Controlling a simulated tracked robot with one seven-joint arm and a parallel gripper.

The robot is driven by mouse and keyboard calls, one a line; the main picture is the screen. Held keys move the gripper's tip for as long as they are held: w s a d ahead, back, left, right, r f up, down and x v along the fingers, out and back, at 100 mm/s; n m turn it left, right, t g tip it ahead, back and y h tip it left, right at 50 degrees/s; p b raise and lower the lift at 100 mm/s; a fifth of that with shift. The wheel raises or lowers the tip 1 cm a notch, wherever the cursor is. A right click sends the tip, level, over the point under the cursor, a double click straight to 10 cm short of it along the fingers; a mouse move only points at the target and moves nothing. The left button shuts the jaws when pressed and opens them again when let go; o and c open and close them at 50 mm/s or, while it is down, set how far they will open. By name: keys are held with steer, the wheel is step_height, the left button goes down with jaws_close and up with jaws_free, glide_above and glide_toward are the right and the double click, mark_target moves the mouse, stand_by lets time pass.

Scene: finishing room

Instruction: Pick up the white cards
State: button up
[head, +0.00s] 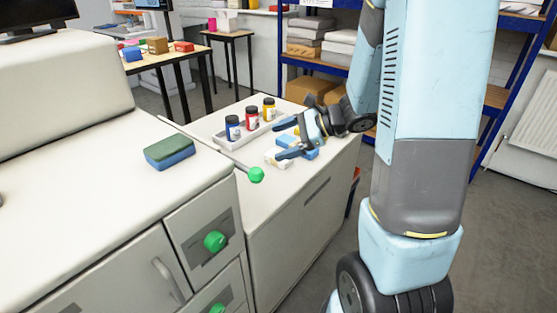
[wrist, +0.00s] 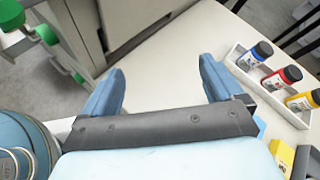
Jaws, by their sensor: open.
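A small white item (head: 277,162), which may be the white cards, lies on the low white counter beside and partly behind one finger of my gripper. My gripper (head: 276,141) is open and low over the counter, its fingers pointing left. In the wrist view my gripper (wrist: 162,65) has its blue fingers wide apart, with only bare counter and a cabinet front visible between them. I cannot make out the cards in the wrist view.
A pale tray (head: 222,139) with blue, red and yellow bottles stands behind my gripper. A green-and-blue sponge (head: 170,152) lies on the higher worktop at left. A yellow block (wrist: 282,157) shows beside my gripper.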

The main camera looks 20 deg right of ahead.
mark_target(269, 157)
steer(key=w+d+f+m+t+h, duration=0.1)
steer(key=w+d+f+m+t, duration=0.1)
steer(key=w+d+f+m, duration=0.1)
steer(key=w+d+f+m+t+h, duration=0.1)
steer(key=w+d+f+m+t, duration=0.1)
steer(key=f, duration=0.4)
steer(key=w+d+f+m+t+h, duration=0.1)
steer(key=w+d+f+m+t, duration=0.1)
steer(key=w+d+f+m, duration=0.2)
steer(key=shift+d+f+m+h, duration=0.2)
steer(key=shift+d+f+m, duration=0.15)
steer(key=shift+d+m, duration=0.2)
steer(key=shift+d+f+m+h, duration=0.2)
steer(key=shift+d+f+m, duration=0.15)
steer(key=shift+d+m, duration=0.2)
steer(key=shift+w+a+f, duration=0.1)
steer(key=shift+w+f, duration=0.1)
steer(key=shift+w, duration=0.1)
steer(key=x, duration=1.3)
steer(key=shift+w+r, duration=0.15)
steer(key=shift+r, duration=0.15)
steer(key=shift+c, duration=0.2)
steer(key=c, duration=1.1)
